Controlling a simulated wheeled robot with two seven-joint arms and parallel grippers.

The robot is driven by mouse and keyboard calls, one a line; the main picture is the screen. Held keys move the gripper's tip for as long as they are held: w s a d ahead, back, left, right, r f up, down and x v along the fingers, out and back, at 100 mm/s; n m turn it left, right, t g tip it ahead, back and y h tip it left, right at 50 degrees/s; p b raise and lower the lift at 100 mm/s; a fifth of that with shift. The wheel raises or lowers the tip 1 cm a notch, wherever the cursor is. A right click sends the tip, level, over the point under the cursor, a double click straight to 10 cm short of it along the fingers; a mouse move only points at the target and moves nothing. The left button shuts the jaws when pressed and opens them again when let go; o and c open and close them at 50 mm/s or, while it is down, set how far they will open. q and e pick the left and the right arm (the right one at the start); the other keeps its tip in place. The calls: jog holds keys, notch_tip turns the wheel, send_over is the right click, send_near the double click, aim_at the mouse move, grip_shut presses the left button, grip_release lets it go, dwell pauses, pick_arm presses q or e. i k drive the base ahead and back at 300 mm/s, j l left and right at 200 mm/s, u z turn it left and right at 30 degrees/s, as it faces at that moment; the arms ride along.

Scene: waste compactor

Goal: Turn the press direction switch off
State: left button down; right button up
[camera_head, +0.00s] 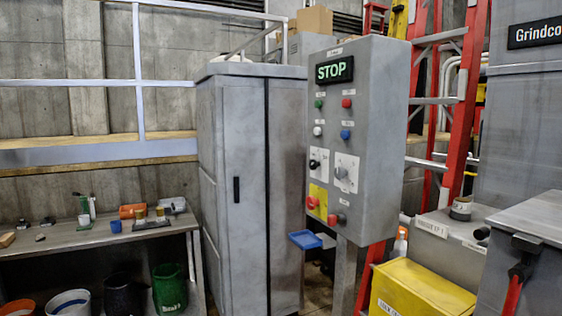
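The grey control box (378,120) stands on a post in the middle of the head view, its front face turned to the left. A lit STOP sign (334,70) is at its top. Below the small coloured buttons are a black knob (314,164) on a white plate and a pale knob (341,172) on another white plate. A red knob (312,202) sits on a yellow plate, with a red button (335,219) beside it. The labels are too small to read, so I cannot tell which control is the press direction switch or its setting. Neither gripper shows.
A blue tray (305,240) juts out below the box. A grey cabinet (240,180) stands to the left, and a workbench (60,238) with small items is farther left. A yellow bin (420,290) and red ladders (464,110) are to the right.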

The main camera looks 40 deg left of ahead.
aim_at(314, 164)
jog(key=u, duration=1.15)
